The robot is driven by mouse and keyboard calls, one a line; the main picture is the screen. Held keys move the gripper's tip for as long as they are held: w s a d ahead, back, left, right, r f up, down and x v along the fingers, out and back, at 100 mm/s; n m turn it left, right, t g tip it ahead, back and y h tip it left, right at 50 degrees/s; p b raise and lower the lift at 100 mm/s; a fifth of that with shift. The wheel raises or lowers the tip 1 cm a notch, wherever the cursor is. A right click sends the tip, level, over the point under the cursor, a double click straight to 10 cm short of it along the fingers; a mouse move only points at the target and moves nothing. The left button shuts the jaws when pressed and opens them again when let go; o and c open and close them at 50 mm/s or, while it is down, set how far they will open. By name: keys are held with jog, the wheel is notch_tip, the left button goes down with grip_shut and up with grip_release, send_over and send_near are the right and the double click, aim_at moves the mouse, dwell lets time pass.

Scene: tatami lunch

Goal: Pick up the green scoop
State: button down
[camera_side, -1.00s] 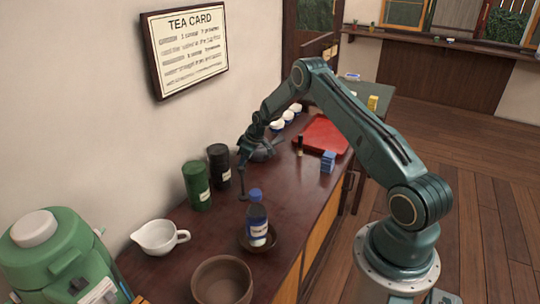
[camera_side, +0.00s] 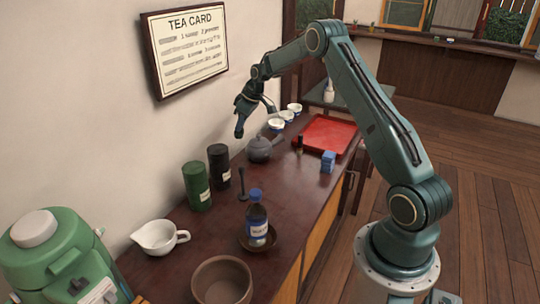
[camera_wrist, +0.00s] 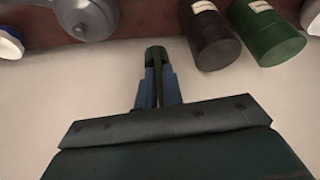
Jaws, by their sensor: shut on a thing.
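My gripper (camera_side: 241,118) is raised above the counter near the wall, above and left of the grey teapot (camera_side: 259,149). In the wrist view my gripper (camera_wrist: 157,88) has its two blue fingers shut on the green scoop (camera_wrist: 155,55). Only the scoop's rounded dark green end shows past the fingertips; the rest is hidden between them. In the side view the scoop is a small dark end (camera_side: 239,133) below the fingers, too small to make out well. It is clear of the counter.
A dark upright stand (camera_side: 242,188) is on the counter beside the black canister (camera_side: 219,166) and green canister (camera_side: 197,186). A bottle (camera_side: 257,219), white pouring bowl (camera_side: 160,237), brown bowl (camera_side: 222,281), blue block (camera_side: 328,161) and red tray (camera_side: 327,135) stand around it.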

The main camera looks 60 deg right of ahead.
jog(key=shift+r, duration=2.1)
